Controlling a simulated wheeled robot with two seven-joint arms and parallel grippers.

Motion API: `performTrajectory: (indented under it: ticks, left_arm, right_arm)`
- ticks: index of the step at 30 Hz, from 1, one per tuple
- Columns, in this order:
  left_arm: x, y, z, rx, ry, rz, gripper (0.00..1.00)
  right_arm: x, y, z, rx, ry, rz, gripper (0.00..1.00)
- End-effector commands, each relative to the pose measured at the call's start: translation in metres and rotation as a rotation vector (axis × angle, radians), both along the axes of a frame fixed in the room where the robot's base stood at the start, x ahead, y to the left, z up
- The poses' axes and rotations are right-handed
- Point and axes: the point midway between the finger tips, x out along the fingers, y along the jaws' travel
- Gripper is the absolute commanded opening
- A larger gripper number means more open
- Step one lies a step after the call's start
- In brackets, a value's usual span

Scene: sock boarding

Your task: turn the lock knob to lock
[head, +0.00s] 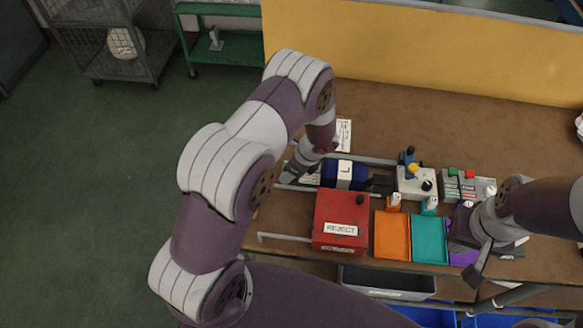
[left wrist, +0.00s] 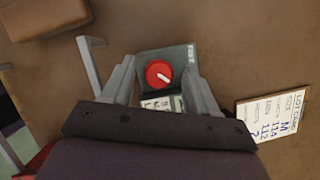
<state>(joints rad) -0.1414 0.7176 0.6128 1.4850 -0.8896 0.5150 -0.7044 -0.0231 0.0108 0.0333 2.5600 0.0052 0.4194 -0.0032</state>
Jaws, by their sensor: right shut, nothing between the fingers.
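The lock knob (left wrist: 158,73) is red and round with a white pointer line, on a grey-green box (left wrist: 181,55) in the left wrist view. The pointer slants to the lower right. My left gripper (left wrist: 159,66) is open, with one finger on each side of the knob and a visible gap to it. I cannot tell whether the fingertips are at the knob's height. In the head view my left arm hides the knob, and the left gripper (head: 300,166) is small and partly covered. My right gripper (head: 477,268) is shut and empty, at the table's front right.
A red reject box (head: 328,212), an orange tray (head: 392,238) and a teal tray (head: 429,240) line the front. Behind are a blue block marked L (head: 344,174), a lever box (head: 414,184) and a button box (head: 455,186). A lot card (left wrist: 272,117) lies right of the knob box.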

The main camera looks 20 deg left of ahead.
Motion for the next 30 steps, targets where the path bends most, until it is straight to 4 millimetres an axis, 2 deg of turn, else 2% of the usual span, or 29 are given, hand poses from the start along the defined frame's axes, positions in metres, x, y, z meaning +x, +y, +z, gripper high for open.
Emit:
performTrajectory:
  ticks: [5, 8, 15, 21, 25, 30]
  left_arm:
    - [0.000, 0.000, 0.001, 0.000, 0.001, 0.000, 0.59]
    - [0.000, -0.004, 0.010, 0.000, -0.002, 0.000, 0.59]
    - [-0.002, -0.029, 0.068, 0.000, -0.004, -0.002, 0.59]
    - [-0.004, -0.044, 0.106, 0.000, -0.002, -0.001, 0.59]
    - [-0.005, -0.048, 0.116, -0.001, 0.000, 0.000, 0.59]
    - [-0.005, -0.048, 0.117, 0.000, 0.001, 0.000, 0.59]
  right_arm:
    - [0.000, 0.000, 0.000, 0.000, 0.000, 0.000, 0.00]
    - [0.000, 0.000, -0.001, 0.000, 0.000, 0.000, 0.00]
    - [0.000, 0.000, -0.004, 0.000, 0.000, 0.000, 0.00]
    - [0.000, 0.000, -0.006, 0.000, 0.000, 0.000, 0.00]
    - [0.000, 0.000, -0.007, 0.000, 0.000, 0.000, 0.00]
    - [0.000, 0.000, -0.006, 0.000, 0.000, 0.000, 0.00]
